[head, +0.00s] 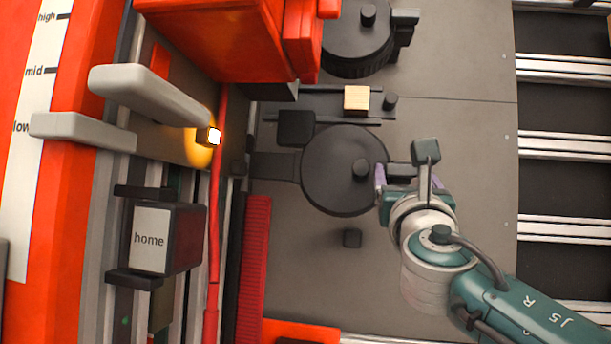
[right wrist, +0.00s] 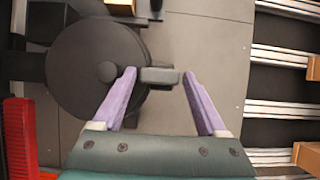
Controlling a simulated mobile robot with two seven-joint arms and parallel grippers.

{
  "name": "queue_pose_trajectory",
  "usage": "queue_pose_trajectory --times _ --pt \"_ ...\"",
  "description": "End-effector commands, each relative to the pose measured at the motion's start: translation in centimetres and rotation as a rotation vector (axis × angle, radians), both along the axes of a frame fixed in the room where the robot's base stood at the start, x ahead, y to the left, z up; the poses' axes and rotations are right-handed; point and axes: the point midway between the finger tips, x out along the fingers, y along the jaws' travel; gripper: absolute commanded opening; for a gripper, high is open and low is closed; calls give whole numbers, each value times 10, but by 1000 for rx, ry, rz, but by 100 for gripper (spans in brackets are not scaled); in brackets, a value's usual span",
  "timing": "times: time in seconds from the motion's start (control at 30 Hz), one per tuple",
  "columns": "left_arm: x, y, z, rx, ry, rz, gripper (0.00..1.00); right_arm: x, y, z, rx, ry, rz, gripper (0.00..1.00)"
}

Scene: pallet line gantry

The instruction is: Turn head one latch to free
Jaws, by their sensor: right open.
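A round black head (head: 338,182) with a central knob sits on the grey plate, and a dark latch tab juts from its right side. In the right wrist view the latch tab (right wrist: 160,76) lies between the purple fingertips of my right gripper (right wrist: 158,78), with gaps showing on both sides. In the head view my right gripper (head: 383,176) is at the head's right edge and largely covers this tab. A second black head (head: 350,42) with its own latch tab (head: 404,22) is further up. I see no number on either head. My left gripper is out of view.
A wooden block (head: 356,99) sits on a dark bar between the heads. An orange-red box (head: 235,40) overhangs at upper left. A "home" block (head: 152,240) and a lit lamp (head: 208,137) are left. Metal rails (head: 565,145) run right. The lower plate is mostly clear.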

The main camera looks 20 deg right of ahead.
Motion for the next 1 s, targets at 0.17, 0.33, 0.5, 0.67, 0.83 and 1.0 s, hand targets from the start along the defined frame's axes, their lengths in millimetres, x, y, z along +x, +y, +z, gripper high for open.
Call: queue_pose_trajectory --times 0.17,0.33,0.5,0.67,0.83,1.0 --pt "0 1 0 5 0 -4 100 1 -1 0 0 0 0 75" --pt "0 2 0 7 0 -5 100 1 0 0 1 -1 0 63" --pt "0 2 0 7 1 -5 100 1 0 0 1 -1 0 44" --pt "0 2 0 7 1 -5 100 0 0 0 1 -1 0 26" --pt "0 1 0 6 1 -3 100 0 0 0 1 -1 0 7" --pt "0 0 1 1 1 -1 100 0 0 1 -7 3 4 7"
